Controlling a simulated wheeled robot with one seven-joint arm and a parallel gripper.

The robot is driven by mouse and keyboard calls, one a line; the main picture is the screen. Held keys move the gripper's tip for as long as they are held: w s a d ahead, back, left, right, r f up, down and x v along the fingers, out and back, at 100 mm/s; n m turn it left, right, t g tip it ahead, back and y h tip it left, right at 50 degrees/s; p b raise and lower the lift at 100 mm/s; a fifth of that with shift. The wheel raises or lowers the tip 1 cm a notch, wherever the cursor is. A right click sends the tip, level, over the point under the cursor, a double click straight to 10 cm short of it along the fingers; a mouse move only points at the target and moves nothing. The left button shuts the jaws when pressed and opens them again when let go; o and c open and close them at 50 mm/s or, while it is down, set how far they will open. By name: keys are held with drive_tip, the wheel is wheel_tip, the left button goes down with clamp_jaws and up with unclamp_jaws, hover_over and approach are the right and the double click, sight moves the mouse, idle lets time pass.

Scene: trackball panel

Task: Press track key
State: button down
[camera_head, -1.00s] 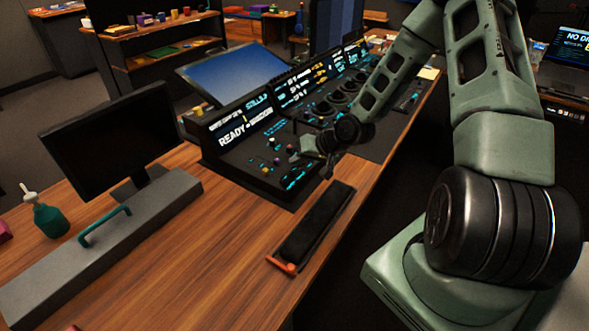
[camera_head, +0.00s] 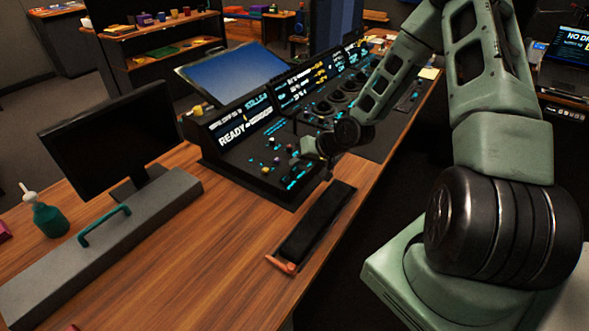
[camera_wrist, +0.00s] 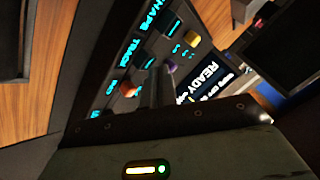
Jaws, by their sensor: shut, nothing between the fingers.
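The dark control panel (camera_head: 240,150) stands on the wooden desk with lit labels and small coloured knobs. In the wrist view the lit TRACK label (camera_wrist: 130,52) lies between the SHAPE label (camera_wrist: 150,14) and an orange knob (camera_wrist: 127,88). The dark key surface beside the TRACK label is hard to make out. My gripper (camera_head: 310,148) is over the right part of the panel's near section. In the wrist view my gripper (camera_wrist: 158,78) is shut and empty, its fingers pointing at the panel near a purple knob (camera_wrist: 171,67). I cannot tell whether the fingertips touch anything.
A yellow knob (camera_wrist: 193,38) sits close to the SHAPE label. The READY screen (camera_head: 240,132) rises behind the keys. A black pad with an orange end (camera_head: 312,225) lies in front of the panel. A monitor (camera_head: 110,140) stands at the left.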

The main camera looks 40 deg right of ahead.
drive_tip(key=shift+f+b, duration=0.3)
drive_tip(key=shift+f, duration=0.25)
idle(0.8)
drive_tip(key=shift+r, duration=0.1)
drive_tip(key=shift+r+p, duration=0.85)
drive_tip(key=shift+p, duration=0.1)
drive_tip(key=shift+r, duration=0.1)
wheel_tip(320, 180, up, 5)
drive_tip(key=p, duration=0.4)
drive_tip(key=shift+p, duration=0.3)
idle(0.4)
